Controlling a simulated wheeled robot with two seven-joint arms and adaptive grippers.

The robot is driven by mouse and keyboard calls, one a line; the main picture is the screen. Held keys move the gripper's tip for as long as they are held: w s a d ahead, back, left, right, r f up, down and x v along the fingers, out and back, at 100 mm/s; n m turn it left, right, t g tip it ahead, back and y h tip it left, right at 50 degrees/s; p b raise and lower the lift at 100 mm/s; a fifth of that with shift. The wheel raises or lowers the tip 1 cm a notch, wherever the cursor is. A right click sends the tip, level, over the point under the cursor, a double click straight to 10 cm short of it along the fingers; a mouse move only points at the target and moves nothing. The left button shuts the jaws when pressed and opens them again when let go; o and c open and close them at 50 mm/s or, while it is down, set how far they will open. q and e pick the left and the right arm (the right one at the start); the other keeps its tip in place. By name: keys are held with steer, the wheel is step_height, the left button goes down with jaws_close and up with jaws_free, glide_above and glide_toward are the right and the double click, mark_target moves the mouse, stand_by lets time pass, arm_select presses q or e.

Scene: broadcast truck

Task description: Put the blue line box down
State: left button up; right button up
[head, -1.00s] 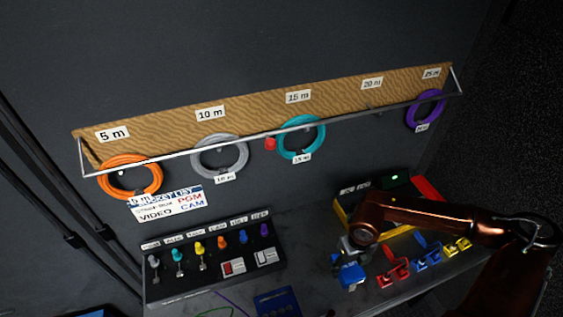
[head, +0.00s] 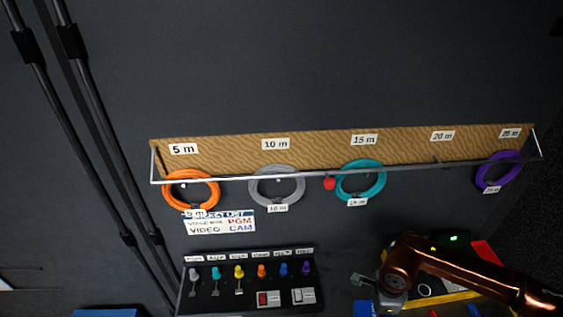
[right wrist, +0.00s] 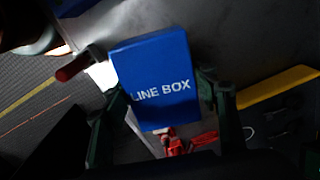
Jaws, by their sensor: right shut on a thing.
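The blue line box (right wrist: 152,75) is large in the right wrist view, its white LINE BOX lettering facing the camera. It sits tilted between the two dark green fingers of my right gripper, which is shut on it. In the head view my right gripper (head: 368,289) is low, right of centre, and a blue part of the line box (head: 363,308) shows under it at the bottom edge. I cannot tell whether the box touches the surface below. My left gripper is in neither view.
A panel of coloured plugs and two switches (head: 250,280) stands left of my right gripper. A yellow-edged case (head: 440,298) lies to its right. Red connectors (right wrist: 178,143) show beyond the box.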

mark_target(363, 309)
steer(key=n, duration=0.1)
steer(key=a+n, duration=0.1)
steer(key=n, duration=0.1)
steer(key=r+n, duration=0.1)
steer(key=n, duration=0.1)
steer(key=shift+w+a, duration=0.3)
steer(key=shift+w, duration=0.05)
steer(key=n, duration=0.1)
steer(key=a+n, duration=0.1)
steer(key=n, duration=0.1)
steer(key=r+n, duration=0.1)
steer(key=shift+w+a+n, duration=0.2)
steer(key=shift+w+n, duration=0.1)
steer(key=n, duration=0.1)
steer(key=a+n, duration=0.1)
steer(key=n, duration=0.1)
steer(key=r+n, duration=0.1)
steer(key=shift+w+a, duration=0.15)
steer(key=shift+w, duration=0.1)
steer(key=n, duration=0.2)
steer(key=a+n, duration=0.1)
steer(key=n, duration=0.1)
steer(key=r+n, duration=0.1)
steer(key=n, duration=0.1)
steer(key=shift+w+a, duration=0.2)
steer(key=shift+a, duration=0.1)
